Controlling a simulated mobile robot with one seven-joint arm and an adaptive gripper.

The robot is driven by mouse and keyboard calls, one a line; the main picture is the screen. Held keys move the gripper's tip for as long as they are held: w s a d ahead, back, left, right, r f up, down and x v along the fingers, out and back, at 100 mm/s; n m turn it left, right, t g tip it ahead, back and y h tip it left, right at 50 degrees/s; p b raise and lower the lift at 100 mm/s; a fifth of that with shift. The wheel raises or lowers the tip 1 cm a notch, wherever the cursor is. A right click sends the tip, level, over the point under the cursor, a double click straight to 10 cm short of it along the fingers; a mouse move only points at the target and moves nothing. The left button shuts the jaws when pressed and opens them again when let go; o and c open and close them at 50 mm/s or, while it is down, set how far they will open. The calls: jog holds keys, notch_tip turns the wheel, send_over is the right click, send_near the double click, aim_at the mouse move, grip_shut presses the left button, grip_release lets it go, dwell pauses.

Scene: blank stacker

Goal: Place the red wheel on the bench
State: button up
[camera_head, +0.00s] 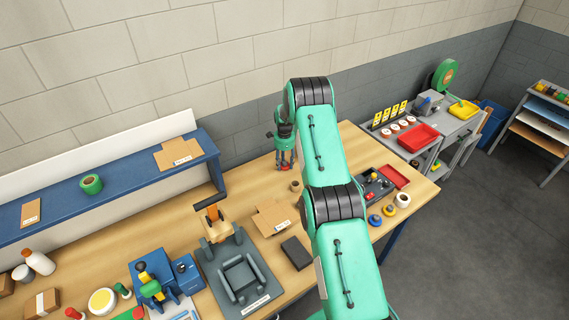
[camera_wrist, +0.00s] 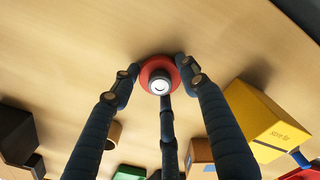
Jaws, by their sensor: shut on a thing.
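The red wheel (camera_wrist: 158,66) has a pale round hub and sits between the fingertips of my gripper (camera_wrist: 157,78) in the wrist view. The fingers are closed around its rim. In the head view my gripper (camera_head: 284,160) points down over the back part of the wooden bench (camera_head: 258,178); the wheel is too small and covered there to make out. The bench top also fills the wrist view (camera_wrist: 60,62). I cannot tell whether the wheel touches the bench or is a little above it.
A small brown roll (camera_head: 295,186), a cardboard piece (camera_head: 272,217) and a dark block (camera_head: 296,253) lie nearby. A black tray (camera_head: 373,187) with small parts is to the right. A yellow box (camera_wrist: 262,120) shows in the wrist view.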

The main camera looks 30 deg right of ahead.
aim_at(284, 162)
jog(key=shift+f, duration=0.1)
jog(key=o, duration=1.2)
jog(key=shift+r, duration=0.2)
jog(key=shift+r+b, duration=0.65)
jog(key=shift+r, duration=5.3)
